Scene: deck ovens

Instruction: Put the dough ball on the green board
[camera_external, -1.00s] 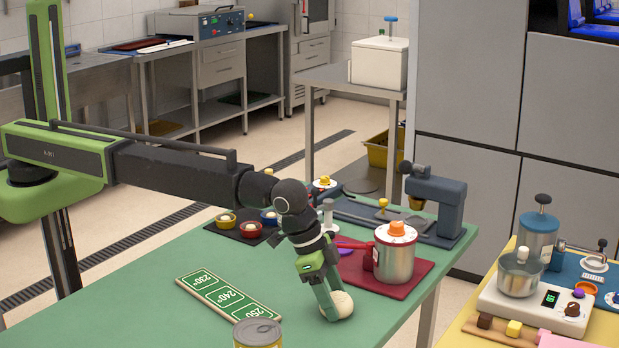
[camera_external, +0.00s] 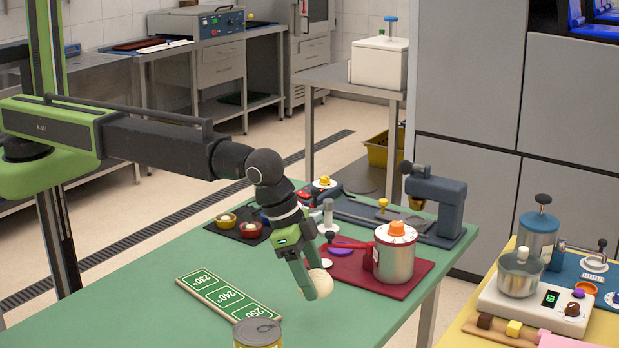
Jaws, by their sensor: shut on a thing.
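The dough ball (camera_external: 319,284) is pale and round. My gripper (camera_external: 311,282) is shut on it; the near finger covers part of the ball. The ball seems to be held a little above the green table, but the gap is hard to judge. The green board (camera_external: 228,301) lies flat on the table, to the left of my gripper. It is a narrow strip with a light edge and marked fields reading 230°, 240° and 250°. My gripper and the ball are apart from it.
A tin can (camera_external: 257,334) stands by the board's near end. A red mat (camera_external: 405,287) with a steel pot (camera_external: 394,260) lies to the right of my gripper. A dark tray (camera_external: 238,236) with small bowls is behind. The table (camera_external: 160,318) left of the board is clear.

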